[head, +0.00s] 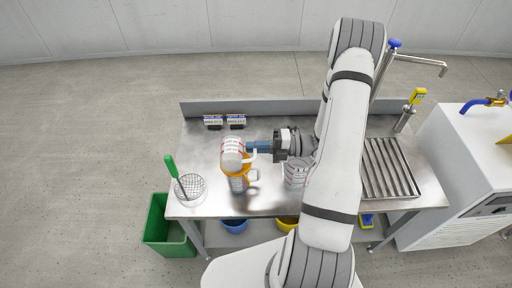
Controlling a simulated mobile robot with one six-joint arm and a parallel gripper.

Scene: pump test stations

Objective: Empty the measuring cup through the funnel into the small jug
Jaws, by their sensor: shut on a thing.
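My gripper (255,149), with blue fingers, comes in from the right and is shut on the measuring cup (231,152). The cup is whitish and see-through with red markings, and it seems tilted over the orange funnel (243,167). The funnel sits in the small jug (238,185), which stands on the steel bench with its handle to the right. The cup covers much of the funnel, and I cannot tell whether they touch or whether liquid is left in the cup.
Another clear marked jug (295,175) stands right of the small jug, partly behind my arm. Two small labelled boxes (236,121) stand at the back. A green bin (162,240) is below left, a ribbed drain (388,168) right.

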